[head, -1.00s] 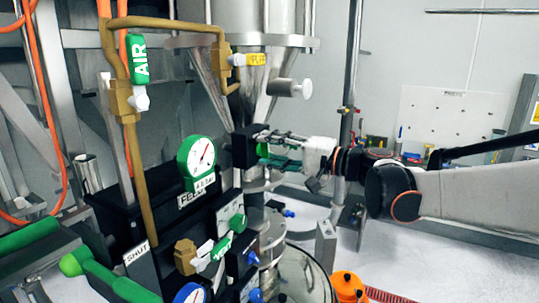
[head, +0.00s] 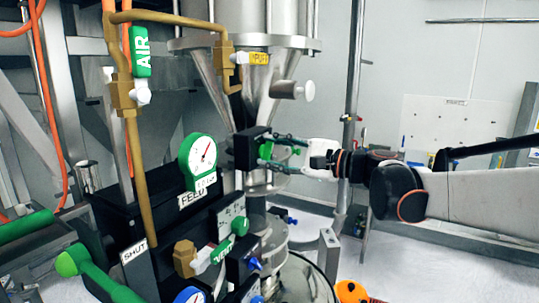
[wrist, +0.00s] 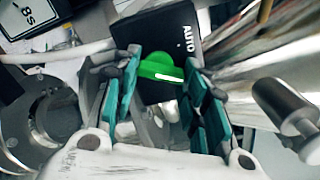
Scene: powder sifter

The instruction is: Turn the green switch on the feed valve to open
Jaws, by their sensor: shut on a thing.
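The green switch (wrist: 157,68) sits on the face of a black valve box (wrist: 150,30), which carries the word AUTO; the switch's handle lies slightly tilted across the wrist view. My gripper (wrist: 160,78) has its teal finger pads on either side of the switch, shut on it. In the head view my gripper (head: 272,152) reaches in from the right to the black box (head: 246,148) beside the steel hopper. The fingers partly cover the switch there. Any other lettering on the box is hidden or too small to read.
A gauge (head: 202,153) and a FEED label (head: 193,196) stand left of the box. A white-tipped handle (head: 300,91) juts out above my gripper. A panel with green and blue knobs (head: 240,225) is below. The right side is open.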

